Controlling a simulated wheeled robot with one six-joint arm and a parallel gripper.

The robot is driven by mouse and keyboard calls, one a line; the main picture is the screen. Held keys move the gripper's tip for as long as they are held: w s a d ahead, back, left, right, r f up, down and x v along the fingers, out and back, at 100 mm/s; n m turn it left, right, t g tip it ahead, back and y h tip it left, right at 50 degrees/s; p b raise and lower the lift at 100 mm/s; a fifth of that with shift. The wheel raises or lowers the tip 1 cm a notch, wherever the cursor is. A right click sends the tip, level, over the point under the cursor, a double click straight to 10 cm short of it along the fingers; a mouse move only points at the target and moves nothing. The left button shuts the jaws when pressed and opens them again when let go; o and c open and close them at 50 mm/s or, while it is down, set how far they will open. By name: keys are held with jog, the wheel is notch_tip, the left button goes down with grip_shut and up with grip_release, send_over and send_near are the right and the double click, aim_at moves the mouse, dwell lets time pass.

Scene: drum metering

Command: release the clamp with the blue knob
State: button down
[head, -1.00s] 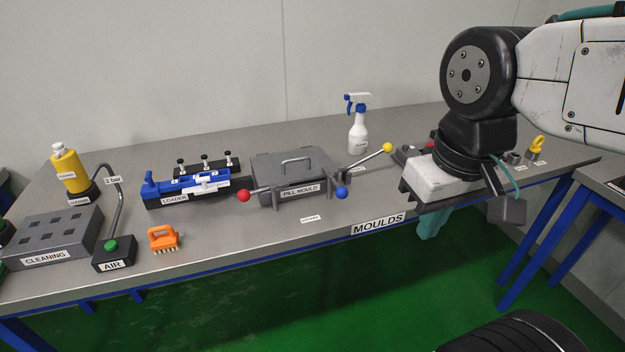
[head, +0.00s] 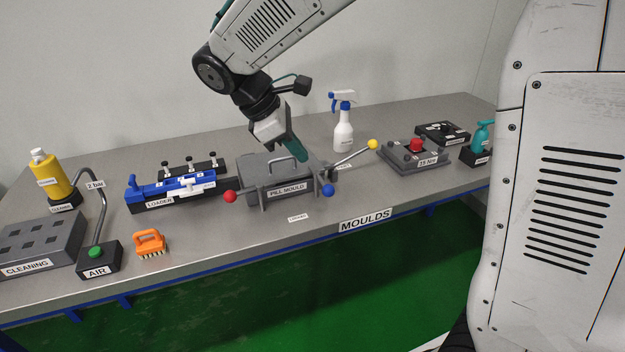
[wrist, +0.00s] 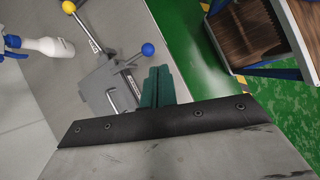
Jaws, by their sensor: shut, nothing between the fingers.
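The blue knob (head: 328,189) sits at the front right corner of the grey pill mould (head: 250,178), on a clamp beside its right end. In the wrist view the blue knob (wrist: 148,49) tops a short rod on the grey clamp (wrist: 112,88). A longer lever with a yellow knob (head: 372,144) reaches up and right from the same end. A red knob (head: 230,197) is at the mould's left. My gripper (head: 300,156) has green fingers, shut and empty, above the mould's right part. In the wrist view its fingers (wrist: 158,85) point towards the clamp, apart from the blue knob.
The loader (head: 150,200) is left of the mould, and a grey device with a red button (head: 416,146) is to the right. The table front near the knob is clear.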

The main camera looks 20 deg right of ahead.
jog(key=w+a+f+n+h, duration=0.1)
jog(key=w+a+f+n, duration=0.2)
jog(key=w+a+f, duration=0.1)
jog(key=shift+w+a+n+t+h, duration=0.3)
jog(key=shift+w+a, duration=0.3)
jog(key=shift+w, duration=0.1)
send_near(320, 179)
jog(key=shift+s+d+f, duration=0.3)
jog(key=shift+d+f, duration=0.25)
jog(key=shift+f, duration=0.45)
jog(key=shift+s+d+f, duration=0.35)
jog(key=shift+d+f, duration=0.25)
jog(key=shift+f, duration=0.35)
jog(key=shift+s+d+f, duration=0.3)
jog(key=shift+d+f, duration=0.25)
jog(key=shift+f, duration=0.45)
